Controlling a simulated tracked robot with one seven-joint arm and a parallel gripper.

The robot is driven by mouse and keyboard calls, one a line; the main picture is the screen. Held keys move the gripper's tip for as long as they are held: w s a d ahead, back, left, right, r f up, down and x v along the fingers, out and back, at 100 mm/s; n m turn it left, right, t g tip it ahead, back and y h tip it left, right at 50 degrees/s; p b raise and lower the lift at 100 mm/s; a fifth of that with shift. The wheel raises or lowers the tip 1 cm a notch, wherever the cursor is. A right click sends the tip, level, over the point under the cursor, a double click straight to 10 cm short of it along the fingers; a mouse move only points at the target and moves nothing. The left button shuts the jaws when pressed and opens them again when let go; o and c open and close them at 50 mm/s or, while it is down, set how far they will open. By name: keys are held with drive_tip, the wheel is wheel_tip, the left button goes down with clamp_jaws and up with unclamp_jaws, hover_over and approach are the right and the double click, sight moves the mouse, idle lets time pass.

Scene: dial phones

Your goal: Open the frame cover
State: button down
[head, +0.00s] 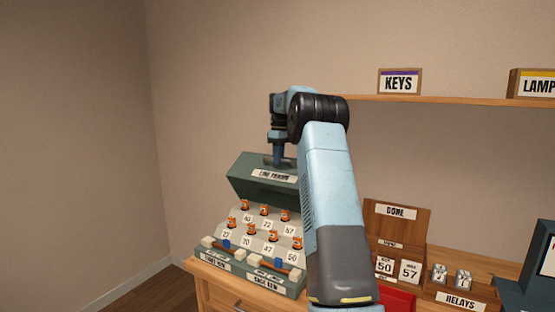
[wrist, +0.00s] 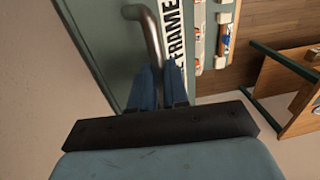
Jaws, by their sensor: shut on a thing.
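The frame cover (head: 243,168) is a dark green lid with a white label that seems to read "LINE FRAME". In the head view it stands raised and tilted above the back of the sloped frame (head: 238,219), whose rows of orange pieces and number cards are exposed. My gripper (head: 277,160) is at the top of the cover, pointing down. In the wrist view my gripper (wrist: 162,85) is shut on the cover's bent metal handle (wrist: 148,25), next to the label (wrist: 176,45). The part of the handle between the fingers is hidden.
A wooden "DONE" rack (head: 396,222) with number cards stands to the right, with a relays tray (head: 455,298) beside it. A shelf (head: 440,99) with a "KEYS" box (head: 400,81) is behind and above. My arm hides part of the table's middle.

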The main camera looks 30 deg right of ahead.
drive_tip(key=shift+w, duration=0.2)
drive_tip(key=c, duration=1.4)
unclamp_jaws()
drive_tip(key=shift+f, duration=0.1)
drive_tip(key=shift+o, duration=1.4)
drive_tip(key=shift+s+d, duration=0.1)
drive_tip(key=shift+d, duration=0.1)
drive_tip(key=shift+r, duration=0.25)
wheel_tip(320, 180, up, 11)
drive_tip(key=shift+w+d+r, duration=0.2)
drive_tip(key=shift+w+d, duration=0.15)
drive_tip(key=shift+d, duration=0.1)
drive_tip(key=shift+c, duration=0.5)
